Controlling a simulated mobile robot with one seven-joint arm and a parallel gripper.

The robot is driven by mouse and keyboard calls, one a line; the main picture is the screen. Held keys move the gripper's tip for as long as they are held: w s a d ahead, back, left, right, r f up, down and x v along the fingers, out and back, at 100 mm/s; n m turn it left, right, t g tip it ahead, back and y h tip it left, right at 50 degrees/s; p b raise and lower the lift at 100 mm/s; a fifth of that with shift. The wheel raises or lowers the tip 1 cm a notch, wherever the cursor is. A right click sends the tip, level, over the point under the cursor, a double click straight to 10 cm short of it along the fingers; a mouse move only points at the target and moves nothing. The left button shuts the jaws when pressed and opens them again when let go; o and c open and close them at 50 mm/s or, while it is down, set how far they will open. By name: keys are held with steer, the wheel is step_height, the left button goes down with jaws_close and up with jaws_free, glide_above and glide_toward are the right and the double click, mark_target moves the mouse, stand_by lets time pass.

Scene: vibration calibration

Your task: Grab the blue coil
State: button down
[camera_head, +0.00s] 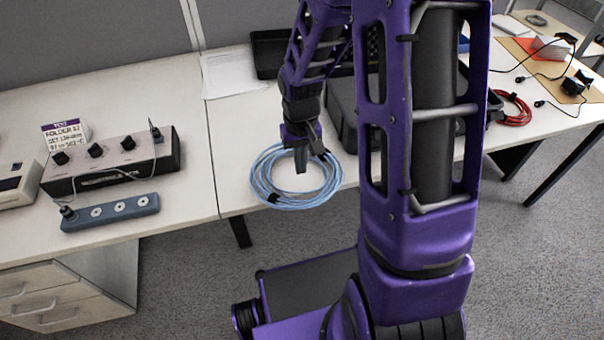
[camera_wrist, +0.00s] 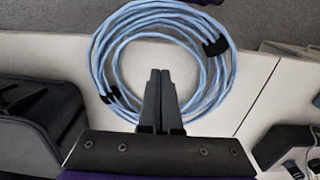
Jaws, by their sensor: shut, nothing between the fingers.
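The blue coil (camera_head: 265,186) is a loop of light blue cable with black ties. It lies on the white table near its front edge. In the wrist view, the coil (camera_wrist: 103,60) fills the upper middle, with one black tie at right and one at lower left. My gripper (camera_head: 301,165) is over the coil. Its fingers (camera_wrist: 160,78) are shut together, with nothing between them, and appear within the coil's ring outline. I cannot tell how high the fingertips are above the table. My gripper hides part of the coil's near side in the wrist view.
A dark case (camera_head: 343,103) stands right of the coil, partly behind my arm. At left are a black control box (camera_head: 112,160) and a blue power strip (camera_head: 110,212). Paper (camera_head: 230,72) lies behind. A red coil (camera_head: 514,108) lies far right.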

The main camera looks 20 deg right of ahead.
step_height(320, 180, up, 4)
steer(key=shift+r+p, duration=0.2)
steer(key=shift+p, duration=0.15)
steer(key=c, duration=1.2)
jaws_free()
steer(key=shift+r, duration=0.5)
steer(key=shift+c, duration=0.2)
steer(key=shift+o, duration=1.4)
steer(key=shift+s+d+r+n+p, duration=0.15)
steer(key=shift+d+r+n+p, duration=0.1)
steer(key=shift+n+p, duration=0.35)
steer(key=o, duration=0.6)
steer(key=n, duration=0.2)
steer(key=s+d+r+n+p, duration=0.1)
steer(key=n, duration=0.1)
steer(key=r+n+p, duration=0.1)
steer(key=n, duration=0.2)
steer(key=shift+s+d, duration=0.2)
steer(key=shift+d, duration=0.1)
step_height(320, 180, up, 4)
steer(key=s+d+n+p, duration=0.2)
steer(key=n+p, duration=0.2)
steer(key=n, duration=0.8)
steer(key=n+p, duration=0.1)
steer(key=n, duration=0.4)
glide_above(328, 187)
step_height(328, 187, down, 11)
steer(key=shift+f, duration=0.15)
steer(key=shift+f+b, duration=0.7)
steer(key=shift+f, duration=2.05)
